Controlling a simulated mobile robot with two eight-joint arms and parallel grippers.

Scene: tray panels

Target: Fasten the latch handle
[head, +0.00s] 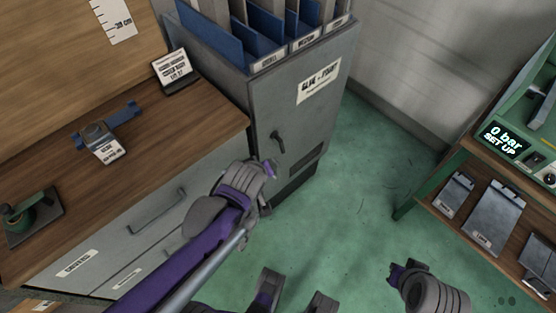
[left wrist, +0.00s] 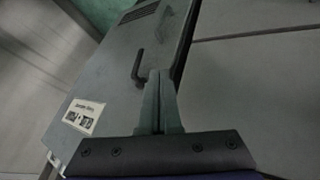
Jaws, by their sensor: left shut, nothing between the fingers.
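The latch handle (head: 278,141) is a small dark lever on the grey cabinet's front (head: 314,116), hanging down from its pivot and slightly tilted. It also shows in the left wrist view (left wrist: 138,68), just left of the fingertips. My left gripper (head: 269,169) is shut and empty, just below the handle in the head view. Its closed fingers (left wrist: 159,78) point at the cabinet front. A small gap seems to separate them from the handle, though contact cannot be ruled out. My right gripper (head: 398,272) is low at the right, away from the cabinet; its fingers are unclear.
A wooden counter (head: 200,108) with drawers adjoins the cabinet on the left. Blue and grey panels (head: 208,40) stand in the cabinet's top. A shelf unit (head: 445,211) with a display stands at right. Green floor (head: 350,200) is clear between them.

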